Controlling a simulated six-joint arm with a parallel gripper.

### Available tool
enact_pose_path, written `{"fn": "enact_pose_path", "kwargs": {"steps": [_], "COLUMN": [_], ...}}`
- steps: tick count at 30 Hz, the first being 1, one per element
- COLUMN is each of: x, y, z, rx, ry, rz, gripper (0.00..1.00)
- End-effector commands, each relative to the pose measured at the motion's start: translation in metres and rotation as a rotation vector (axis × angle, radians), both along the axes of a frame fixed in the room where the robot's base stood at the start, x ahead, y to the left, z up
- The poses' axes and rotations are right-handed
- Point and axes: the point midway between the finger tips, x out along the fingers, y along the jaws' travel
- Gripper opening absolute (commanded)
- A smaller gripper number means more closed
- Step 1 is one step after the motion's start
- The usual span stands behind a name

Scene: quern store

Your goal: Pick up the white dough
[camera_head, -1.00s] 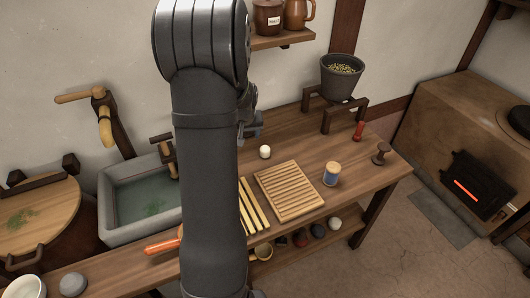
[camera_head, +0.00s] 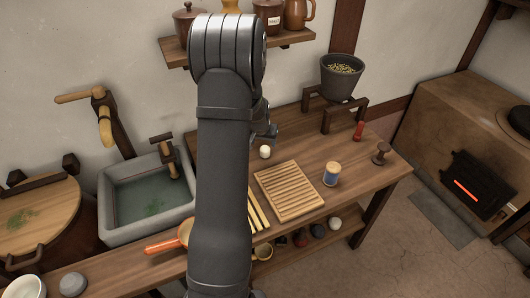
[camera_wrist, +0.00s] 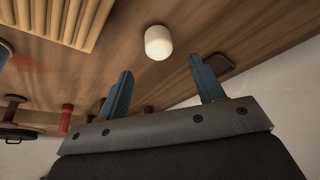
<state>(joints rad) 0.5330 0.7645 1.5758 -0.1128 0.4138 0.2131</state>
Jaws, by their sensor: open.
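The white dough (camera_head: 265,152) is a small rounded piece on the wooden table, behind the slatted board. It also shows in the wrist view (camera_wrist: 158,42), top centre, ahead of the fingertips and apart from them. My gripper (camera_wrist: 160,82) is open and empty, its two blue-grey fingers spread to either side of the dough's line. In the head view my gripper (camera_head: 265,133) is partly hidden behind my arm, close above and behind the dough.
The slatted board (camera_head: 289,190) lies in front of the dough. A blue-banded jar (camera_head: 331,174) stands to its right. A grey hopper (camera_head: 342,78) stands on a wooden frame at the back. A stone sink (camera_head: 148,205) is at left.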

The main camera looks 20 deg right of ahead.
Motion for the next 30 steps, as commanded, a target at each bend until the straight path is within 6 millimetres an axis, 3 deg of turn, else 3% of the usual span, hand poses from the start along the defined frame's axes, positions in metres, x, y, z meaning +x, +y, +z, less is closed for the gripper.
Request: {"fn": "enact_pose_path", "kwargs": {"steps": [3, 11, 21, 30], "x": [0.005, 0.009, 0.017, 0.020], "y": [-0.004, -0.007, -0.015, -0.017], "z": [-0.016, -0.030, -0.070, -0.077], "rx": [0.001, 0.000, 0.001, 0.000], "ry": [0.001, 0.000, 0.001, -0.001], "rz": [0.000, 0.000, 0.000, 0.000], "gripper": [0.61, 0.61, 0.61, 0.61]}}
